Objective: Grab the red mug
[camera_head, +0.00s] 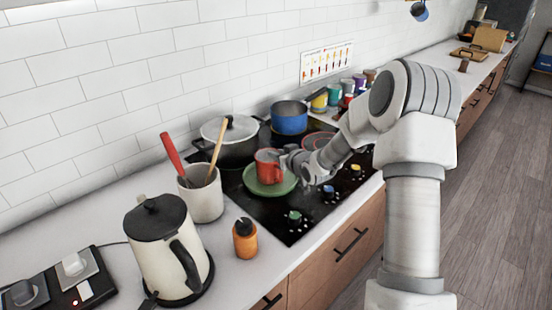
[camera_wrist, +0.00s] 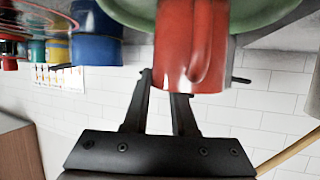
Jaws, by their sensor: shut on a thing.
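The red mug (camera_head: 267,166) stands upright at the green plate (camera_head: 272,190) on the black cooktop. I cannot tell whether it rests fully on the plate. My gripper (camera_head: 287,160) reaches it from the right and is shut on it. The wrist view is upside down: the red mug (camera_wrist: 188,45) has its handle toward the camera, with the green plate (camera_wrist: 268,12) at its base. In that view one finger of my gripper (camera_wrist: 160,84) shows beside the mug wall, and the other finger's tip is hidden by the mug.
A lidded pot (camera_head: 230,140) and a blue pot (camera_head: 289,118) stand behind the mug. A utensil crock (camera_head: 202,200), a kettle (camera_head: 160,252) and an orange bottle (camera_head: 245,240) stand nearer, to the left. Several colored mugs line the wall beyond. The front cooktop has some free room.

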